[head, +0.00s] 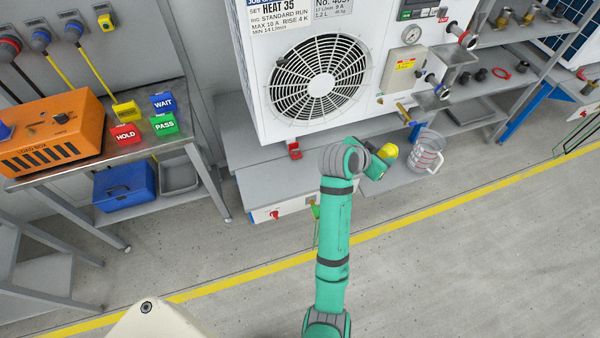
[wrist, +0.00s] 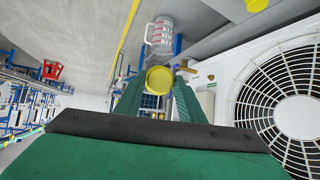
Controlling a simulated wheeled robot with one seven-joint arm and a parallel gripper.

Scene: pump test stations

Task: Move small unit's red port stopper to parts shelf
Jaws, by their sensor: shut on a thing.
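My gripper (wrist: 159,88) is shut on a round yellow stopper (wrist: 159,79), which shows between its fingertips in the wrist view. In the head view the yellow stopper (head: 389,152) shows at the end of my arm, below the large white fan unit (head: 300,118) and left of a clear jug. A port with a red ring (head: 464,36) sticks out of that unit's right side; I cannot tell whether it carries a stopper. No red stopper is clearly identifiable. A grey rack shelf (head: 470,118) stands at the right, with dark caps and a red ring on its upper board.
The clear jug (head: 427,152) stands close right of my gripper. At the left, a steel bench (head: 120,160) holds an orange load box (head: 52,135) and coloured signs. A blue box (head: 123,186) sits below. The floor by the yellow line (head: 420,212) is clear.

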